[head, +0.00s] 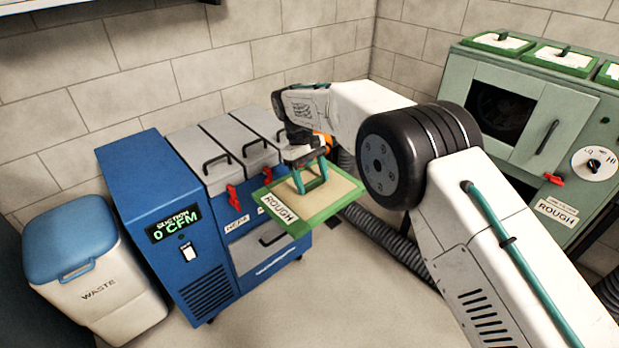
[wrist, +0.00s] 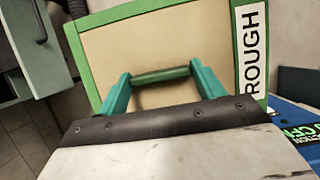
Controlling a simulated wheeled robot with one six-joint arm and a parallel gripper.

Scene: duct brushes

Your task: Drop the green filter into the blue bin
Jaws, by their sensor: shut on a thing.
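The green filter (head: 308,208) is a flat tan panel with a green frame, a green handle and a ROUGH label. My gripper (head: 312,183) is shut on its handle and holds it in the air in front of the blue suction machine. In the wrist view the filter (wrist: 165,45) fills the upper middle, with the handle bar between the teal fingers of my gripper (wrist: 163,80). The bin (head: 95,270) at the far left has a white body marked WASTE and a blue lid (head: 70,243), which is closed.
The blue suction machine (head: 140,195) reads 0 CFM and stands between the bin and the filter. Its grey lids (head: 225,150) have black handles and red latches. A green cabinet (head: 530,110) with a dial stands at right. A grey hose (head: 390,240) lies behind my arm.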

